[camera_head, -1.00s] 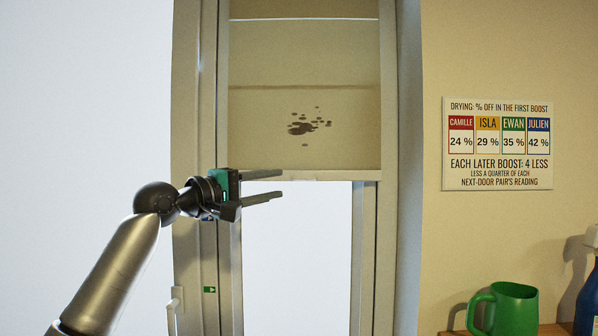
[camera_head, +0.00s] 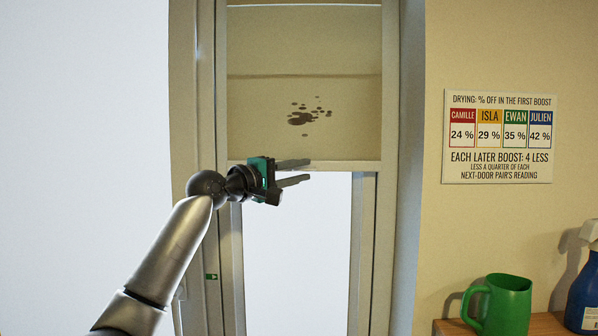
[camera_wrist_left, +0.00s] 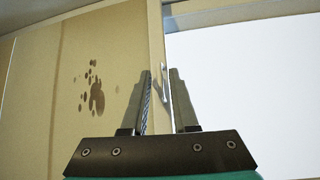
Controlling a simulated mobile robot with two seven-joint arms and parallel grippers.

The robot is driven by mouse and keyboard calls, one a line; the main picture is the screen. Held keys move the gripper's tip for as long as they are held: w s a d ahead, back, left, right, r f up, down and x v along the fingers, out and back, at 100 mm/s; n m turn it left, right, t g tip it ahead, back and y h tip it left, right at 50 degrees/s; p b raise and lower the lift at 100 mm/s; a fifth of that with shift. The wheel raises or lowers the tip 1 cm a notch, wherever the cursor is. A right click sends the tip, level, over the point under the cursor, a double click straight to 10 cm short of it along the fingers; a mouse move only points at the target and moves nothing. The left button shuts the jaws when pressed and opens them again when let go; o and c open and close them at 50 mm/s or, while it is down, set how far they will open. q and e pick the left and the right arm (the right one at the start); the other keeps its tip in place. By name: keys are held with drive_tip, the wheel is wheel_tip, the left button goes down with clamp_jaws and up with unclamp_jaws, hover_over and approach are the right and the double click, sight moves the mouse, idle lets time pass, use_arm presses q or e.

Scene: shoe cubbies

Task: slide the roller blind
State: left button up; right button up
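The beige roller blind (camera_head: 320,110) hangs in a narrow window, partly down, with a dark blotchy stain low on it. Its pale bottom bar (camera_head: 340,166) crosses the window above bright glass. My left gripper (camera_head: 295,173) is at the bottom bar, left of its middle, fingers apart and pointing right. In the left wrist view, the gap between the fingers (camera_wrist_left: 162,103) lies over the bar's edge, where a small pale tab (camera_wrist_left: 165,85) shows. I cannot tell whether either finger touches it. The stained blind (camera_wrist_left: 95,50) fills the left of that view. My right gripper is not in view.
The window frame (camera_head: 388,220) stands right of the blind. A printed sign (camera_head: 499,137) hangs on the right wall. Below it, a green mug (camera_head: 508,305) and a blue bottle (camera_head: 584,295) stand on a wooden surface (camera_head: 450,328).

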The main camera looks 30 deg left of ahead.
use_arm(q)
clamp_jaws()
idle(1.1)
